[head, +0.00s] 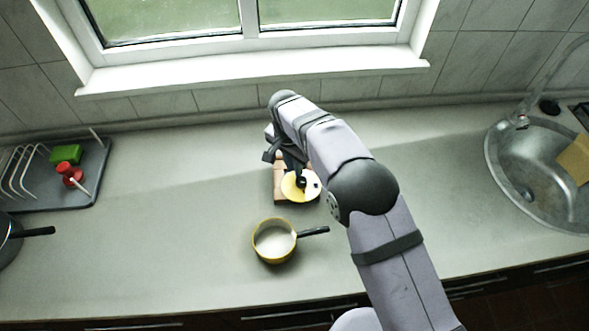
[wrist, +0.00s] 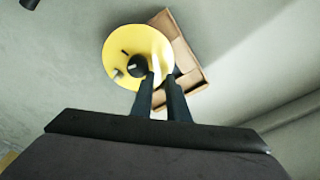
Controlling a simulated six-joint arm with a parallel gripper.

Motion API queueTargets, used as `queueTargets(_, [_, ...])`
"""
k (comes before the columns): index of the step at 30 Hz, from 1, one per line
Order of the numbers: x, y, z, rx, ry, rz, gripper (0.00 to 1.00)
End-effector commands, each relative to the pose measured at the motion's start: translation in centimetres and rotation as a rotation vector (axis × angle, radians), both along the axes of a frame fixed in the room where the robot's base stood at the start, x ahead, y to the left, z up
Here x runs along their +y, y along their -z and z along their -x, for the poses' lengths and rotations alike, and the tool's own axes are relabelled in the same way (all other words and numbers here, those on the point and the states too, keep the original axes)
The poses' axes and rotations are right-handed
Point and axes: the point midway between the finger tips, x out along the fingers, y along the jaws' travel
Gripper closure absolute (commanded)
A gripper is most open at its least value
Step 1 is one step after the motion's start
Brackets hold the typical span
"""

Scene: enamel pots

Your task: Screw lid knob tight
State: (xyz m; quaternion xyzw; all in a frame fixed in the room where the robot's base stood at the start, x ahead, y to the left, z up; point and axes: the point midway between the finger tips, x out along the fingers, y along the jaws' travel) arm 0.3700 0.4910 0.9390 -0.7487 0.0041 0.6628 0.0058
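A round yellow lid (head: 293,193) lies over a small brown open box (head: 279,187) on the counter; the lid (wrist: 153,42) and box (wrist: 191,70) also show in the wrist view. A black knob (wrist: 137,66) stands near the lid's middle. My gripper (wrist: 160,76) has its two dark fingers apart, with lid showing between them. The left fingertip is close beside the knob, which is not between the fingers; I cannot tell whether they touch. In the head view my gripper (head: 294,164) is partly hidden by my arm.
A yellow-rimmed pot (head: 258,252) with a black handle stands in front of the lid. A small grey piece (wrist: 117,74) is at the lid's edge. A dish rack (head: 75,190) is at left, a sink (head: 505,165) at right.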

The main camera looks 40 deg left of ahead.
Motion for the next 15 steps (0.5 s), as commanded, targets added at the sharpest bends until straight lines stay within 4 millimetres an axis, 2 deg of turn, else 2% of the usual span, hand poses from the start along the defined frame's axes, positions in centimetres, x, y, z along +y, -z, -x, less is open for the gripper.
queueTargets(7, [-0.4, 0.1, -0.1, 0.002, 0.001, 0.011, 0.76])
queueTargets(10, [-0.4, -0.2, -0.1, 0.002, 0.001, 0.011, 0.72])
queueTargets(15, [-0.4, -1.0, -0.1, 0.002, 0.001, 0.011, 0.33])
